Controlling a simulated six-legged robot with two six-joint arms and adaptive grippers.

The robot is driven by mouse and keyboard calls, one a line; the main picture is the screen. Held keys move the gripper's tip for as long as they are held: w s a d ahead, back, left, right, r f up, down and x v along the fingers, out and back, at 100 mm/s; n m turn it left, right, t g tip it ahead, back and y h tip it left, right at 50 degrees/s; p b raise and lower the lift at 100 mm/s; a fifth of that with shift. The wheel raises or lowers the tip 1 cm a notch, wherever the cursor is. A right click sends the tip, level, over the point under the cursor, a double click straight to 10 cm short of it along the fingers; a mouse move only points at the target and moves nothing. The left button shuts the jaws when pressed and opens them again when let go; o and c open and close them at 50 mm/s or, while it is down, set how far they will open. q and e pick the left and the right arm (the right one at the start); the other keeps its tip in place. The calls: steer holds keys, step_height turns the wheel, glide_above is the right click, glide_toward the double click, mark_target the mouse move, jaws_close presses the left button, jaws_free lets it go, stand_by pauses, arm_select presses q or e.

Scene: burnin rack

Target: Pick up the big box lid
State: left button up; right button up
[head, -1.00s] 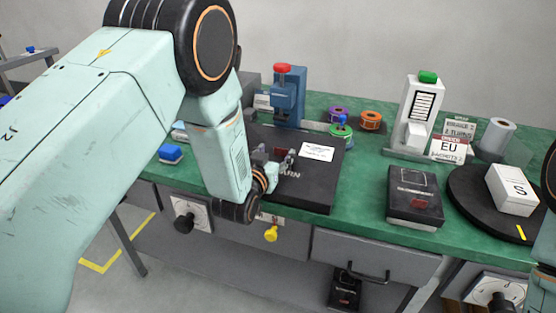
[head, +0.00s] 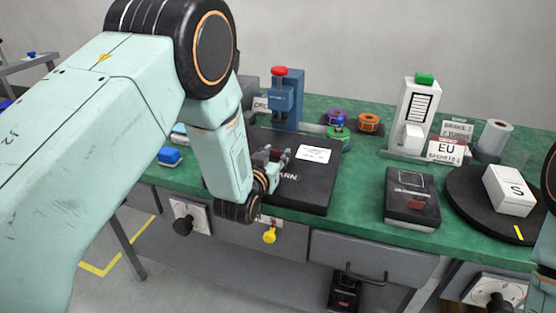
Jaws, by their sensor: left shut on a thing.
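The big box lid (head: 306,188) is a flat black panel with a white label and pale lettering, lying on the green bench left of centre. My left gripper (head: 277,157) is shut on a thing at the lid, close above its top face. The thing between the fingers is too small to make out, but it appears to be part of the lid. My left forearm hides the lid's left side and front left corner. Whether the lid is raised off what lies under it cannot be told. My right gripper is out of view; only part of my right arm shows at the right edge.
A blue press with a red knob (head: 280,72) stands behind the lid. Tape rolls (head: 368,122) and a white dispenser (head: 416,115) stand at the back. A smaller black box (head: 411,193) and a black turntable (head: 466,205) with a white box (head: 509,190) are to the right.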

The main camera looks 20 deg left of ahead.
arm_select(q)
steer(key=shift+d+r, duration=0.15)
steer(key=shift+d, duration=0.1)
steer(key=shift+c, duration=0.3)
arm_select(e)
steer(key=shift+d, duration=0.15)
arm_select(q)
steer(key=shift+r, duration=0.1)
